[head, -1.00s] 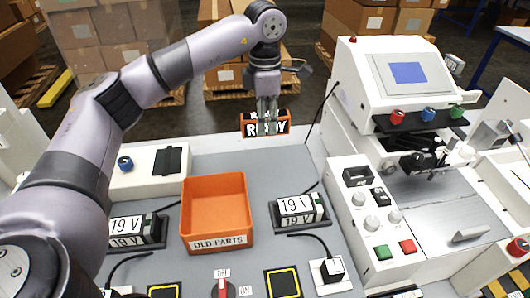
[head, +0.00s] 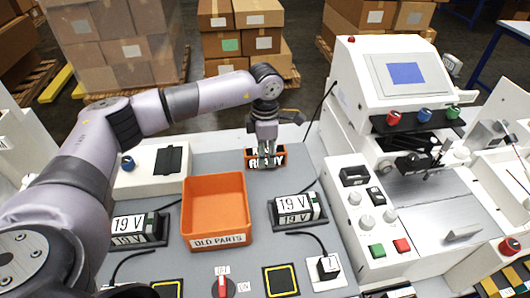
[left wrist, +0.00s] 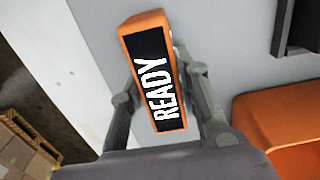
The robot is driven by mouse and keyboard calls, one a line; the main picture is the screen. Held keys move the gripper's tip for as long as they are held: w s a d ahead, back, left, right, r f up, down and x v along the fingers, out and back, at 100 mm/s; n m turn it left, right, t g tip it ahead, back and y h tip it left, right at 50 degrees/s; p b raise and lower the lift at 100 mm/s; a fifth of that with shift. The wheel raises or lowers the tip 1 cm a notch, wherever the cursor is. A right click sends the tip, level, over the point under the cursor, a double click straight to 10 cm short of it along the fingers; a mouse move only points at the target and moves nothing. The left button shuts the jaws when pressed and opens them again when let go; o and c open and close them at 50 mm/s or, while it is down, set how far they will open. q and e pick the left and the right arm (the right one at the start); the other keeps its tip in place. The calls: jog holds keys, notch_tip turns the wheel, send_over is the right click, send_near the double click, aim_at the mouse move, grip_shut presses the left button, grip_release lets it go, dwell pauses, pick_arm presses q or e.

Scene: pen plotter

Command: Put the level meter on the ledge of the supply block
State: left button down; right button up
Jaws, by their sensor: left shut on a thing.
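My left gripper (head: 266,163) is shut on an orange block with a black face reading READY (head: 251,160), likely the level meter. It is held over the back part of the grey table, behind the orange bin. In the left wrist view the READY block (left wrist: 156,80) sits tilted between the two fingers (left wrist: 165,100). Two blocks marked 19 V, likely supply blocks, sit in dark trays: one right of the bin (head: 296,202), one left of it (head: 127,222). I cannot tell which part is the ledge. My right gripper is not in view.
An orange bin (head: 216,240) labelled OLD PARTS stands between the 19 V blocks. A white machine (head: 357,100) with a screen and knobs stands at the right. A white box (head: 135,182) with a blue knob is at the left. Black cables run near the right 19 V block.

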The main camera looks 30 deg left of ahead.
pick_arm(q)
jog(key=c, duration=1.2)
grip_release()
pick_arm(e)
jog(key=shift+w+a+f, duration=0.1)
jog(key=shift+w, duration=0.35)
pick_arm(q)
notch_tip(320, 180, up, 11)
jog(key=b, duration=0.3)
jog(key=shift+r, duration=0.55)
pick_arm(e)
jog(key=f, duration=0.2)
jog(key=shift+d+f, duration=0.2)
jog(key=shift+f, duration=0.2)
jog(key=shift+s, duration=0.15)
